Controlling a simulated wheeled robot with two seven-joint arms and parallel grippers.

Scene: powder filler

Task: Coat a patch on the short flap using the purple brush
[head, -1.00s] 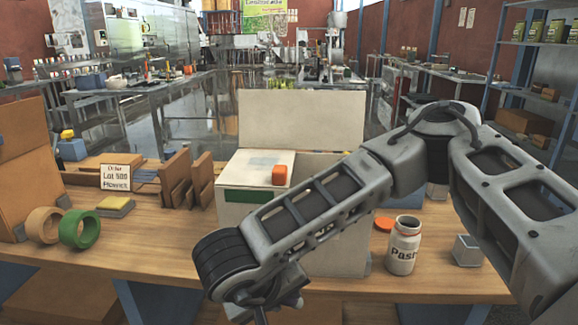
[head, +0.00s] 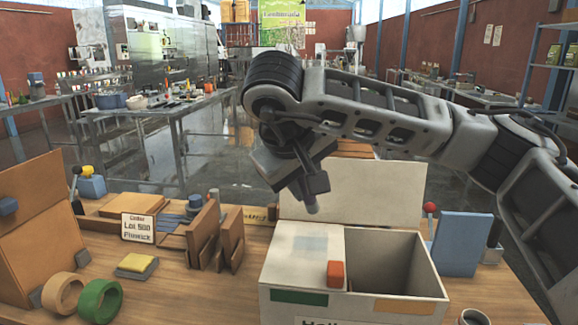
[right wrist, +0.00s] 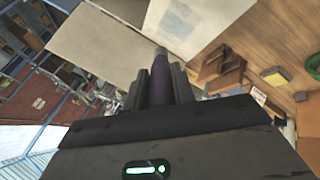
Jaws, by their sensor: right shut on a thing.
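The white box (head: 285,278) stands open on the bench. Its short left flap (head: 300,250) lies flat, with a faint bluish patch (head: 320,243) on it and an orange block (head: 335,273) at its front right corner. A tall flap (head: 385,200) stands up at the back. My right gripper (head: 305,185) is above and behind the short flap, apart from it. In the right wrist view, my right gripper (right wrist: 160,85) is shut on the purple brush (right wrist: 160,80). The brush's tip (head: 313,208) points down in the head view. My left gripper is not in view.
A jar (head: 473,317) shows at the bottom edge, right of the box. Green tape (head: 98,300), tan tape (head: 62,292), a yellow-topped pad (head: 136,264) and wooden dividers (head: 215,232) lie left.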

